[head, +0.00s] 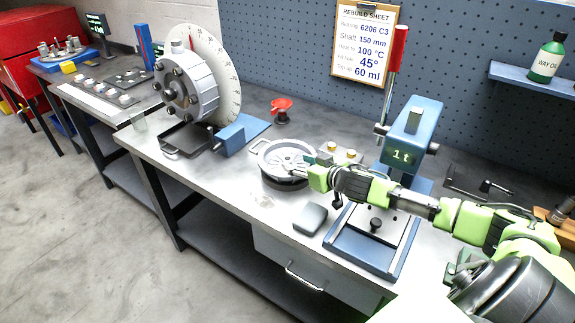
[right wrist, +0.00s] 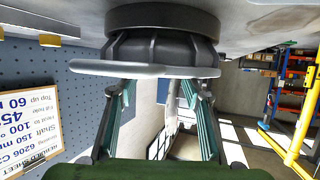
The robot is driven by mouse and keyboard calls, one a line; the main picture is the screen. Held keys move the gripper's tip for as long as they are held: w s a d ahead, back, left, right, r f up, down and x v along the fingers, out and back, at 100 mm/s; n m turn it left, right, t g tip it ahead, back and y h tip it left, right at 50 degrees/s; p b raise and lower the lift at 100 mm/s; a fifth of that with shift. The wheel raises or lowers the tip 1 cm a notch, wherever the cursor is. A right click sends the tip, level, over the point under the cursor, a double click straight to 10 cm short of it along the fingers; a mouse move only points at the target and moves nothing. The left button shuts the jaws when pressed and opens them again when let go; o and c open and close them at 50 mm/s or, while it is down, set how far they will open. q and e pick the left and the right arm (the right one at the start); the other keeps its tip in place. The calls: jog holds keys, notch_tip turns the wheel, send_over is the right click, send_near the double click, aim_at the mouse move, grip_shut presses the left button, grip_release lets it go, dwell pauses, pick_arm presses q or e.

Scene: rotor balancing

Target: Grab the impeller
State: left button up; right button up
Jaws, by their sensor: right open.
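The impeller (head: 284,157) is a round, silver, vaned metal part lying flat on a dark round base on the bench, in the middle of the head view. My right gripper (head: 314,172) reaches in from the right and is at its right edge. In the right wrist view the picture is upside down, and the impeller's pale rim (right wrist: 145,69) spans the space in front of the two spread teal fingers of my right gripper (right wrist: 157,92). The fingers are open; whether they touch the rim I cannot tell. My left gripper is not in view.
A blue press (head: 412,130) with a red-handled lever stands right of the impeller. A grey block (head: 310,218) lies in front. A large balancing disc (head: 218,75) with a hub is at left. The bench front edge is close.

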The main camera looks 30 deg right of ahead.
aim_at(289, 160)
jog(key=shift+p+x, duration=0.4)
jog(key=shift+x, duration=2.25)
grip_shut()
jog(key=shift+r, duration=0.1)
